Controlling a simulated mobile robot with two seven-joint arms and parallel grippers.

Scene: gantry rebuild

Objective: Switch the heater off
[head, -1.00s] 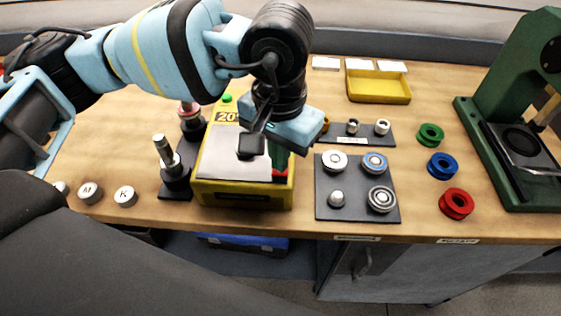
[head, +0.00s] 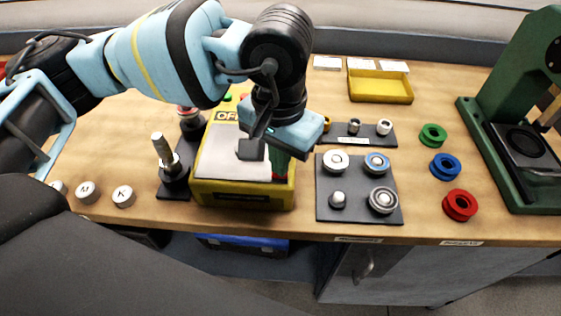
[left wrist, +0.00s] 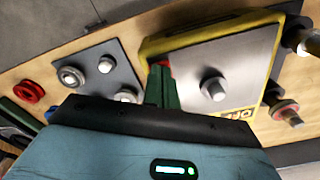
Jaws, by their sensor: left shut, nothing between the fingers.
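The heater (head: 215,172) is a yellow box with a grey top plate, standing near the front edge of the bench. Its display (head: 227,115) starts with "OF"; my gripper hides the rest. A small green light or button (head: 227,97) shows behind the display. My left gripper (head: 279,172) is shut and empty, its green fingers pointing down onto a red switch (head: 280,178) at the heater's front right corner. In the left wrist view the fingertips (left wrist: 160,70) meet the red part, which they mostly cover. A grey peg (left wrist: 213,86) stands on the plate. My right gripper is not in view.
A grey tray (head: 357,211) with bearings and a small part sits right of the heater. Green, blue and red rings (head: 460,205) lie further right, before a green press (head: 500,110). Post stands (head: 172,178) and round weights (head: 124,196) are at left.

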